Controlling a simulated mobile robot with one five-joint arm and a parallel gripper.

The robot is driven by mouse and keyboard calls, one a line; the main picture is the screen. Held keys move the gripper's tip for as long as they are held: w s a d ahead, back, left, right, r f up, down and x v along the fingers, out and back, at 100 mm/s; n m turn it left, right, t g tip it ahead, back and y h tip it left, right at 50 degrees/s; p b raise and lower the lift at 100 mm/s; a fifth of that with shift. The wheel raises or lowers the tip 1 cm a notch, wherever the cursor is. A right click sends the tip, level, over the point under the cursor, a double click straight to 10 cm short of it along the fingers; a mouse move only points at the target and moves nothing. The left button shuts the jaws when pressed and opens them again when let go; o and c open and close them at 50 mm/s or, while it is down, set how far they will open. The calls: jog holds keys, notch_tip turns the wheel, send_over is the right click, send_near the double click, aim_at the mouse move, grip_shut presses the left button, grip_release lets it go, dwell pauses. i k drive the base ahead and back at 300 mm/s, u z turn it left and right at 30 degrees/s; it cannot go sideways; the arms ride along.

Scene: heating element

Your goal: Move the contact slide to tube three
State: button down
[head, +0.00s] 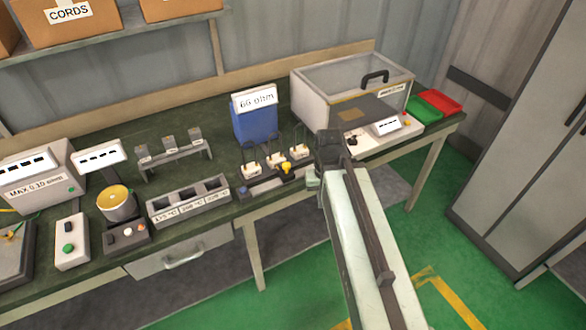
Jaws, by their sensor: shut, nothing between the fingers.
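Three small tubes in white holders with thin wires, the left one (250,170), the middle one (275,158) and the right one (299,153), stand in a row on the bench. A dark rail (264,184) runs in front of them. The contact slide with its yellow knob (286,168) is on the rail's right part, in front of and between the middle and right tubes. A blue piece (242,190) is at the rail's left end. My gripper (313,180) is shut, just right of the slide and apart from it. My arm hides most of it.
A slotted block (188,201) and a pot (117,203) stand left of the rail.

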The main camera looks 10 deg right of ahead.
aim_at(286, 174)
jog(key=u, duration=0.05)
jog(key=k, duration=0.7)
jog(key=u, duration=0.15)
jog(key=i, duration=0.5)
jog(key=u, duration=0.4)
jog(key=k, duration=1.15)
jog(key=u, duration=1.05)
jog(key=i, duration=1.5)
jog(key=z, duration=0.8)
